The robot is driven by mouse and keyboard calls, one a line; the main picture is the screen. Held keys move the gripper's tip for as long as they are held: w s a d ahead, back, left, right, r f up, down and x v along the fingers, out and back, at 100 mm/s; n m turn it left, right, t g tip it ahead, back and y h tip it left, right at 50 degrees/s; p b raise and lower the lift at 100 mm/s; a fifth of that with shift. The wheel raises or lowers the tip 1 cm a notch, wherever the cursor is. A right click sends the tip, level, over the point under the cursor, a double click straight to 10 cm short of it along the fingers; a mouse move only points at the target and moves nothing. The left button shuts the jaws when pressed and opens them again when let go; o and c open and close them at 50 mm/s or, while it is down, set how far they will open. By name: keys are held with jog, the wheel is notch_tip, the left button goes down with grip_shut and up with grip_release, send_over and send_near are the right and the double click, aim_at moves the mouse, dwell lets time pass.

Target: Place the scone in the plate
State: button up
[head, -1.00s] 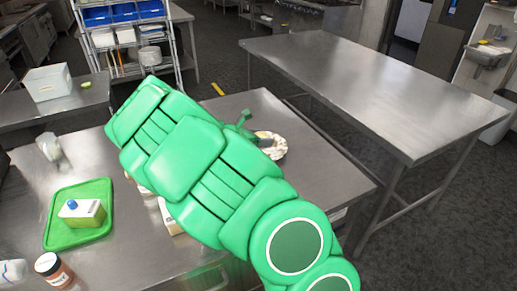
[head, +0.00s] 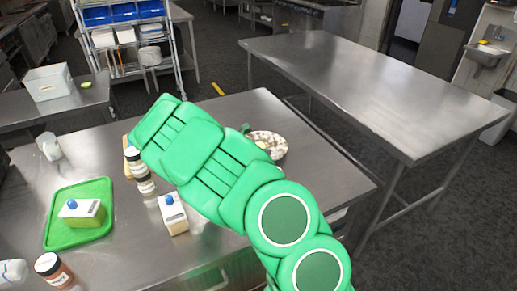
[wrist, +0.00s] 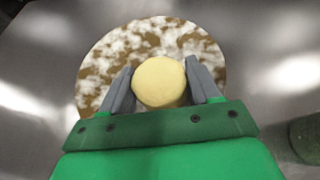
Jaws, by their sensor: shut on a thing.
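The scone (wrist: 160,84) is a pale yellow round piece between the two grey fingers of my gripper (wrist: 160,68) in the wrist view. My gripper is shut on it. The plate (wrist: 112,68), mottled brown and white, lies behind and below the scone in that view. In the head view the plate (head: 274,139) is near the right edge of the steel table, partly hidden by my green arm. I cannot tell the exact height of the scone over the plate.
On the steel table (head: 115,262) are a green tray (head: 66,238) with a blue-capped carton (head: 84,213), another such carton (head: 173,214), seasoning jars (head: 140,172) and a brown jar (head: 54,270). An empty steel table (head: 370,85) stands to the right.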

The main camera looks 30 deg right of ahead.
jog(key=shift+f, duration=0.3)
jog(key=o, duration=1.1)
jog(key=shift+c, duration=0.2)
jog(key=shift+r, duration=0.1)
jog(key=shift+r, duration=0.2)
jog(key=shift+a+r, duration=0.15)
jog(key=shift+a, duration=0.15)
jog(key=v, duration=1.1)
jog(key=shift+s+a, duration=0.15)
jog(key=shift+s, duration=0.05)
